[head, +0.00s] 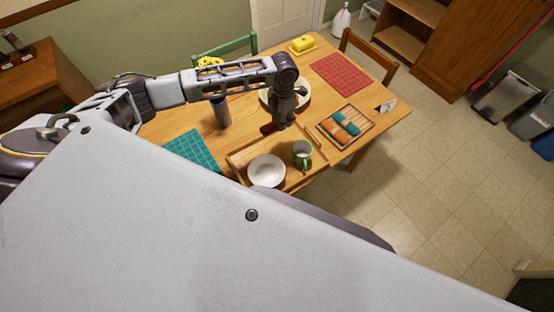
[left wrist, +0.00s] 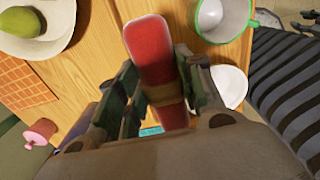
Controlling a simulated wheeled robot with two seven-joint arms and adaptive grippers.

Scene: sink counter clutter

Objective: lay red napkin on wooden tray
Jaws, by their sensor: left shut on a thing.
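The red napkin (left wrist: 152,50) is a rolled bundle with a brown band, filling the middle of the left wrist view. My left gripper (head: 283,122) is shut on it, and its red end (head: 268,128) shows below the fingers in the head view. A wooden tray (head: 240,157) at the table's near edge holds a white bowl (head: 267,170) and a green mug (head: 302,154). A smaller slatted wooden tray (head: 360,113) to the right holds teal and orange rolls (head: 345,122). The napkin appears above the table near the larger tray; its height is unclear. My right gripper is not in view.
A dark cylinder (head: 222,113) stands left of the gripper. A pale bowl with a green fruit (left wrist: 38,22) lies beyond it. A teal mat (head: 192,150), a red mat (head: 340,74), a yellow butter dish (head: 302,45) and a small card (head: 386,106) are also on the table.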

